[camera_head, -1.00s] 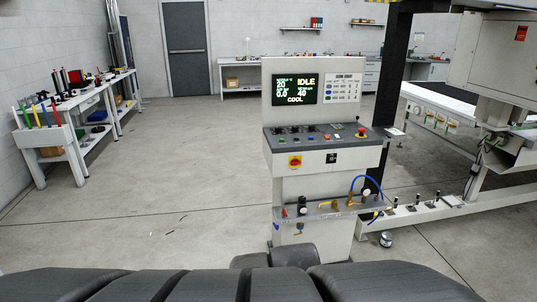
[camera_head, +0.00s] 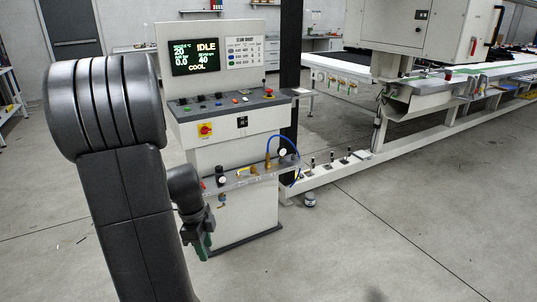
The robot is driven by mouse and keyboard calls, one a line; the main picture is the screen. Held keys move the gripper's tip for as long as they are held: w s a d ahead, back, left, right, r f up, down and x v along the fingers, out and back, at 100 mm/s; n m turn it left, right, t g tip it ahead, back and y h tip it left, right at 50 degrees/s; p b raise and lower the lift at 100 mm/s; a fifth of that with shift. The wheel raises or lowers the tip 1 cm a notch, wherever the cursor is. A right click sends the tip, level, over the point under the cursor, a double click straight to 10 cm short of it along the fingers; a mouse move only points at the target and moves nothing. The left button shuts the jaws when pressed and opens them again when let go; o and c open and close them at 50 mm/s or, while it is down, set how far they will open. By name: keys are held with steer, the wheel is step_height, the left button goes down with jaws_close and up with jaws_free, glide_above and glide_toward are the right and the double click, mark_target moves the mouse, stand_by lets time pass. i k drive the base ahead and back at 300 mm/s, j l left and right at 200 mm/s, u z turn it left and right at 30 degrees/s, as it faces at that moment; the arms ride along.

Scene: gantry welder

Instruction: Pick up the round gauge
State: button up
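A small round silver-grey thing (camera_head: 309,200) sits on the floor at the right foot of the console, beside the gantry's base rail. It may be the round gauge, but it is too small to tell. A small white dial (camera_head: 282,152) shows at the right end of the console's lower ledge, by the blue hose. My gripper (camera_head: 203,250) hangs low in front of the console's left side, left of both and well apart from them. Its fingers are small and dark green, and I cannot see whether they are open.
The console (camera_head: 228,200) stands ahead, its ledge (camera_head: 243,178) carrying valves and fittings. The gantry rail (camera_head: 420,138) runs off to the right with several small levers (camera_head: 330,163) near its left end. Open floor (camera_head: 410,220) lies at the right front.

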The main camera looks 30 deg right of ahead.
mark_target(281, 151)
steer(key=i+l+u, duration=0.15)
steer(key=l+u, duration=0.75)
steer(key=l, duration=0.15)
steer(key=l+u, duration=0.15)
steer(key=l, duration=1.25)
steer(key=l+u, duration=0.2)
steer(key=l, duration=1.7)
steer(key=i+l, duration=0.15)
steer(key=l, duration=0.8)
steer(key=i, duration=0.05)
